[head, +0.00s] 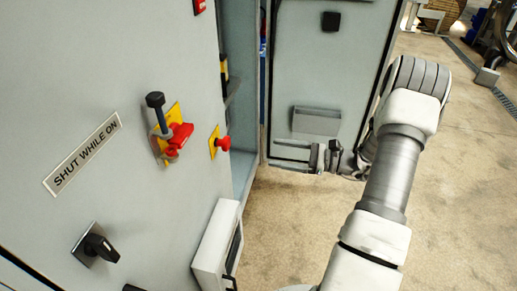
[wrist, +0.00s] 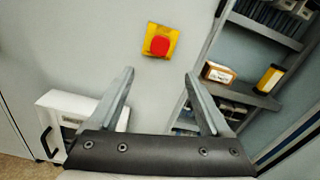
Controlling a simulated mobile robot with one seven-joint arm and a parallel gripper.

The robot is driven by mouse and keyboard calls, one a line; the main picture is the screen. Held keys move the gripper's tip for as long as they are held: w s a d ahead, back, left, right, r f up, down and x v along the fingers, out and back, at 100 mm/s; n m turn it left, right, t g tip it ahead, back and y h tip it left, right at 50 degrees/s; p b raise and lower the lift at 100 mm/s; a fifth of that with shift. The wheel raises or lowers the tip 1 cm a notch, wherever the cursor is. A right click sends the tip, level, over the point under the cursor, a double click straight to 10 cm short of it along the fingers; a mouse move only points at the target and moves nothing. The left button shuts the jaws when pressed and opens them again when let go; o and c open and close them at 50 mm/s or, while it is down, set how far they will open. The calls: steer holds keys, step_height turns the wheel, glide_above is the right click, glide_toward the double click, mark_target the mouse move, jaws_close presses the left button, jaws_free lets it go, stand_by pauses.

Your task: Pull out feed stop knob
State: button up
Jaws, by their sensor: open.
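A red mushroom knob on a yellow plate (head: 222,143) sticks out from the grey cabinet front, near its right edge. In the wrist view a red round knob on a yellow plate (wrist: 159,45) is seen face-on, beyond and above the fingertips. My gripper (wrist: 159,76) is open and empty, its two fingers spread apart, with the knob lying roughly on the line between them. In the head view my gripper (head: 273,152) is to the right of the knob, apart from it, fingers pointing left. No label on the knob is readable.
A red handle on a yellow plate with a dark-topped rod (head: 156,112) sits left of the knob. A black rotary switch (head: 98,246) is lower left. A white box (head: 217,248) projects below. An open cabinet with shelves (wrist: 262,92) is at the right; the grey door (head: 330,70) stands behind my gripper.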

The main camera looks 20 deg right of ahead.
steer(key=v, duration=0.4)
stand_by(0.5)
